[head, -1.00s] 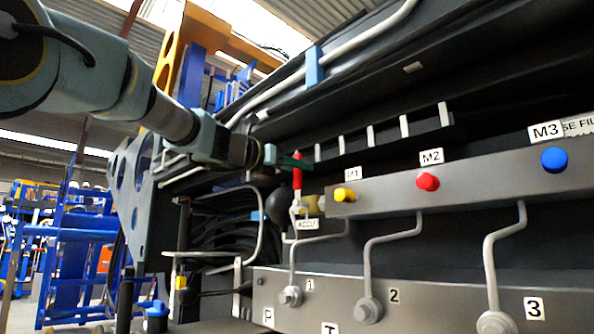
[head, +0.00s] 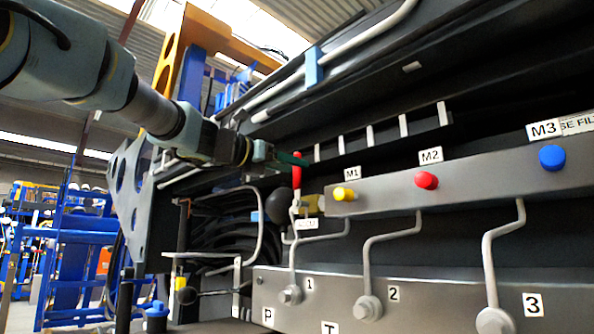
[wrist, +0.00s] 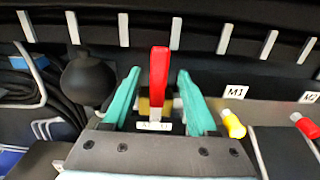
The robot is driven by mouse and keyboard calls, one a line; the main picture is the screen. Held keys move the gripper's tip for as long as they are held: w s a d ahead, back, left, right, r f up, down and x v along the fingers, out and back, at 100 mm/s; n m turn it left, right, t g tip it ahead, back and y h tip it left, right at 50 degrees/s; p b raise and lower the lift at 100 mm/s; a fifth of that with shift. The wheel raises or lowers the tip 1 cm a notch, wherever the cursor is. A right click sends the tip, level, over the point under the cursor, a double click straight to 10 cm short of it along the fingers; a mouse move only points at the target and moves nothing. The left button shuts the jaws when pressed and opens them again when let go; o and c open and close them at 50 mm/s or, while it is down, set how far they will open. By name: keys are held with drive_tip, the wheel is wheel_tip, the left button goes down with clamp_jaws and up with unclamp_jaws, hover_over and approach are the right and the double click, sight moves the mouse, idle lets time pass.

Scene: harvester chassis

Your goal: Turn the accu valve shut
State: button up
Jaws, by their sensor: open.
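The accu valve's red lever (wrist: 159,78) stands upright in the wrist view, above a brass body and a white ACCU label (wrist: 154,126). The lever also shows in the head view (head: 297,170), pointing up. My gripper (wrist: 156,92) is open, with one green finger to the left of the lever and one to the right. Gaps show between the lever and both fingers, so it is not gripped. In the head view my gripper (head: 290,158) comes from the left at lever height; its fingers are partly hidden behind the lever.
A black ball (wrist: 88,78) sits just left of the fingers. The yellow M1 cap (wrist: 233,124) is close on the right. The red M2 cap (head: 426,180) and blue M3 cap (head: 552,158) lie farther right along the grey block. Pipes run below.

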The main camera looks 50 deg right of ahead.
drive_tip(key=a+b, duration=0.1)
drive_tip(key=a, duration=0.7)
drive_tip(key=shift+w, duration=0.25)
